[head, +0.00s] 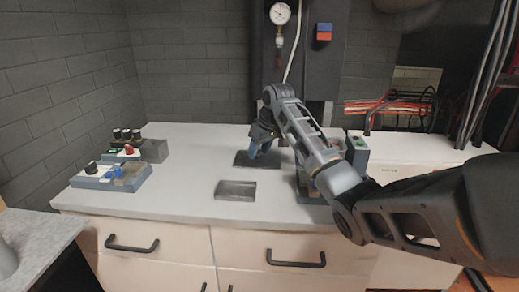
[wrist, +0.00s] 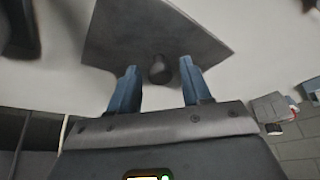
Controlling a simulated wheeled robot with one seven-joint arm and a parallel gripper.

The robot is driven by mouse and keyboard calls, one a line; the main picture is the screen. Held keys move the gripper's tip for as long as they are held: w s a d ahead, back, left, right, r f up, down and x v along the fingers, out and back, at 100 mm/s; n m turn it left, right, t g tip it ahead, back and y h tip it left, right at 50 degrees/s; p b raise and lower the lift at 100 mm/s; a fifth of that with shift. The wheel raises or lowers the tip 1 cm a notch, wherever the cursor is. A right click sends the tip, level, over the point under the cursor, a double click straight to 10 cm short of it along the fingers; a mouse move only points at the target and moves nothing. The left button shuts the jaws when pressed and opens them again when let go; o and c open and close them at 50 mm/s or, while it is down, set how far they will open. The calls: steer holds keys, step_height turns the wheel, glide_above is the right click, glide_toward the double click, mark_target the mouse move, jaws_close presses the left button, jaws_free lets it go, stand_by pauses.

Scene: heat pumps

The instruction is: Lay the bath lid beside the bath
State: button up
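The bath lid is a thin dark grey plate (head: 243,160) lying on the white worktop, behind a dark rectangular opening (head: 236,190) that looks like the bath. The lid appears flat and apart from the opening. In the wrist view the lid (wrist: 140,35) fills the upper middle, with a small dark round knob (wrist: 159,70) on it. My gripper (head: 259,151) is over the lid, fingers pointing down. In the wrist view its two blue fingers (wrist: 160,68) are spread, one on each side of the knob, with gaps between. Part of the lid is hidden by my gripper in the head view.
Control boxes with knobs and buttons (head: 112,177) stand on the left of the worktop (head: 185,160). Another box with a green button (head: 357,150) stands at the right, near my arm. A pressure gauge (head: 280,14) hangs behind. The front-left worktop is clear.

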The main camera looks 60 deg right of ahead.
steer(key=shift+o, duration=0.4)
steer(key=shift+r, duration=0.15)
steer(key=shift+s+r, duration=0.1)
steer(key=shift+r, duration=0.2)
steer(key=v, duration=1.1)
steer(key=shift+s, duration=0.2)
steer(key=shift+r, duration=0.1)
